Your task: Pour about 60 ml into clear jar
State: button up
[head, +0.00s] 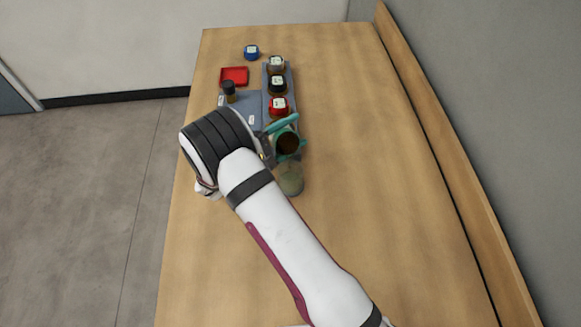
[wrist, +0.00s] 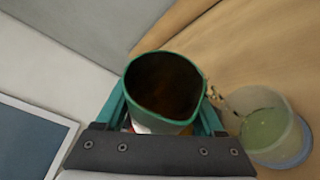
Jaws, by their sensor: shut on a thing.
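My gripper (head: 284,139) has teal fingers closed around a cup with a green rim and dark brown inside (head: 289,144). In the wrist view the gripper (wrist: 164,112) grips the cup (wrist: 165,85) from both sides, and the cup's mouth faces the camera. The clear jar (head: 291,182) stands on the table just in front of the cup in the head view. In the wrist view the jar (wrist: 268,133) is right of the cup and holds pale green liquid. Small pale drops or a thin stream show between the cup's right edge and the jar. The cup's liquid level cannot be made out.
Behind the gripper, a grey-blue tray (head: 241,104) and rack hold a red-lidded jar (head: 278,106), a black-lidded jar (head: 278,84) and another jar (head: 276,64). A small dark bottle (head: 229,91), red dish (head: 234,76) and blue lid (head: 252,52) are farther back. The table's right side is clear.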

jog(key=shift+w+r+m, duration=0.15)
jog(key=shift+w+m, duration=0.1)
jog(key=shift+m, duration=0.05)
dwell(0.5)
jog(key=shift+a+r, duration=0.15)
jog(key=shift+f+m+t+h, duration=0.3)
jog(key=shift+f+m+t, duration=0.1)
jog(key=shift+m, duration=0.5)
dwell(0.6)
jog(key=shift+s+r, duration=0.1)
jog(key=shift+r, duration=0.05)
dwell(0.3)
jog(key=n, duration=0.1)
jog(key=n+g, duration=0.1)
jog(key=shift+w+n+y, duration=0.25)
jog(key=shift+n+y, duration=0.05)
jog(key=shift+y, duration=0.1)
jog(key=shift+n, duration=0.5)
jog(key=shift+g, duration=0.3)
